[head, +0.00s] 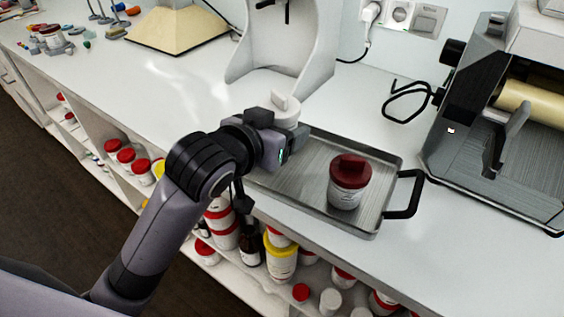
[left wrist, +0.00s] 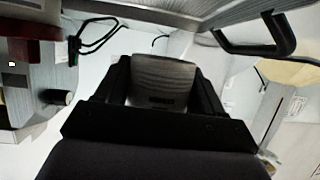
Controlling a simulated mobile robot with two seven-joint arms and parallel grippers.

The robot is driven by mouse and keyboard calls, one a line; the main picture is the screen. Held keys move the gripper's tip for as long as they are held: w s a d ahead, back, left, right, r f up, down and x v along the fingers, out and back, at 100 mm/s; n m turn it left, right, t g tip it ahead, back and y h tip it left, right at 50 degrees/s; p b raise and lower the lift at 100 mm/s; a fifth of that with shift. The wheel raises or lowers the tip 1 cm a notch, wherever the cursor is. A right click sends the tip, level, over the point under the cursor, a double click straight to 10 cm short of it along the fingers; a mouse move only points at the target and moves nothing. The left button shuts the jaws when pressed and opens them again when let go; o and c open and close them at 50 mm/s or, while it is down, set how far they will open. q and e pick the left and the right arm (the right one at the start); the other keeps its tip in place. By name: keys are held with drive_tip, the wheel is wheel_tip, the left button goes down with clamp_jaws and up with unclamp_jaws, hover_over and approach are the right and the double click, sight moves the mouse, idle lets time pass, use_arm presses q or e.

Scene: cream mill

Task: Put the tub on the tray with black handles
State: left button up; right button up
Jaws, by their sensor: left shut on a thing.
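My left gripper (head: 287,128) is over the left end of the tray and is shut on a white tub. The tub's pale top (head: 285,104) shows just above the fingers in the head view. In the left wrist view, the pale tub (left wrist: 163,75) sits between the two dark fingers. The gripper hides much of it, and I cannot tell whether it touches the tray. The grey metal tray (head: 296,205) lies on the counter, with a black handle (head: 407,194) at its right end. Its left end is hidden behind my arm. My right gripper is not in view.
A white jar with a red lid (head: 348,182) stands on the tray's right half. A white stand (head: 284,45) rises behind the tray. A roller mill (head: 500,120) stands at the right. Bare tray surface lies between the gripper and the jar. Shelves below hold several jars.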

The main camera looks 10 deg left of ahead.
sight(280, 170)
use_arm(q)
wheel_tip(280, 170, down, 7)
drive_tip(key=shift+r+b, duration=0.15)
drive_tip(key=shift+b, duration=0.4)
drive_tip(key=shift+f, duration=0.2)
drive_tip(key=shift+f, duration=0.1)
